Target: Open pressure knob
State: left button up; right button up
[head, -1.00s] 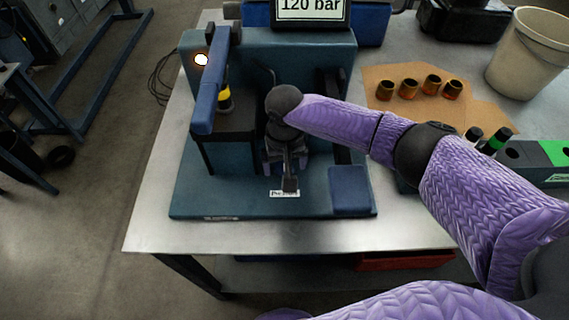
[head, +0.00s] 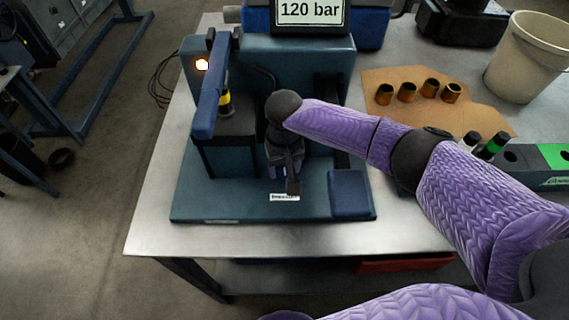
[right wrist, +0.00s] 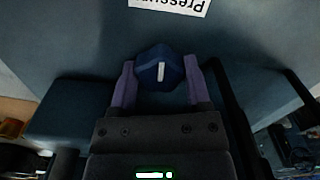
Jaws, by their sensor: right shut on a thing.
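The pressure knob (right wrist: 160,70) is dark blue with a white line on its face, and shows in the right wrist view. The line points roughly along the picture's up-down direction. My right gripper (right wrist: 160,84) is shut on the knob, one purple finger on each side. In the head view my right gripper (head: 284,172) is low at the front of the blue test stand (head: 240,205), just above the "Pressure" label (head: 285,197); it hides the knob there. The display (head: 310,12) reads 120 bar. My left gripper is not in view.
A blue lever (head: 211,90) stands at the stand's left, beside a lit lamp (head: 202,64). A blue block (head: 348,192) lies right of the gripper. Several brass sleeves stand on cardboard (head: 480,118); a beige bucket (head: 527,60) is at the far right.

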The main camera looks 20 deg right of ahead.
jog(key=n+p, duration=0.2)
jog(key=n, duration=0.1)
jog(key=shift+r, duration=0.15)
jog(key=shift+n+p, duration=0.3)
jog(key=shift+n, duration=0.8)
jog(key=n, duration=0.2)
jog(key=shift+n+p, duration=0.3)
jog(key=shift+p, duration=0.1)
jog(key=n, duration=0.3)
jog(key=shift+n, duration=0.3)
jog(key=n, duration=0.4)
jog(key=shift+n+p, duration=0.35)
jog(key=shift+n, duration=0.35)
